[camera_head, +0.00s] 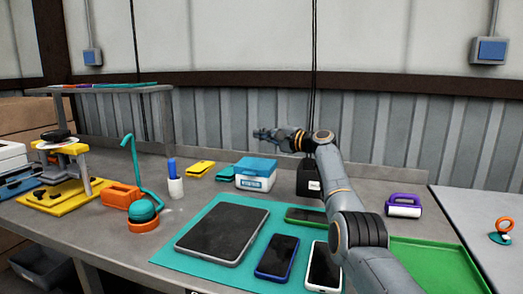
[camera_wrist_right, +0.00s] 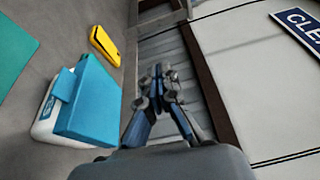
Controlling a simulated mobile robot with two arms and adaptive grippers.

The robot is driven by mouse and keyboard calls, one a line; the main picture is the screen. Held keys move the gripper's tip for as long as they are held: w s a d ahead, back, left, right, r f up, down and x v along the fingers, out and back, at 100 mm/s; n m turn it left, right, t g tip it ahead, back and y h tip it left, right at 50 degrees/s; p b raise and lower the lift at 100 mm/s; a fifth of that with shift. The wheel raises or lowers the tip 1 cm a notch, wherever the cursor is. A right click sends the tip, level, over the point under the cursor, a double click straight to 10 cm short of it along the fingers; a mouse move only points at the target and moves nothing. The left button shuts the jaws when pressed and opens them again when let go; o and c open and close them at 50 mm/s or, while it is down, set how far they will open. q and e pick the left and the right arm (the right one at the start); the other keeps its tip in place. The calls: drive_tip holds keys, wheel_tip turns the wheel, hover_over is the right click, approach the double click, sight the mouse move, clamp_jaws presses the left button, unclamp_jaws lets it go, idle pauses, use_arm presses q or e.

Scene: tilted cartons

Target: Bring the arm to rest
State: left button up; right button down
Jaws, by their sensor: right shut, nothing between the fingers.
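My right arm (camera_head: 345,200) reaches up from the lower right in the head view. Its gripper (camera_head: 262,133) points left, raised above the workbench (camera_head: 110,225) and above the blue-lidded white box. In the right wrist view the gripper's fingertips (camera_wrist_right: 158,72) are together with nothing between them. The fingers are clear of all objects. My left gripper is not in either view.
A white box with a blue lid (camera_head: 256,174) stands below the gripper; it also shows in the wrist view (camera_wrist_right: 90,105). A black box (camera_head: 308,178) is partly behind my arm. A teal mat (camera_head: 180,245) holds a tablet (camera_head: 222,232) and phones. A green tray (camera_head: 430,260) lies right.

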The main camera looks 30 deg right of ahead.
drive_tip(key=shift+r, duration=1)
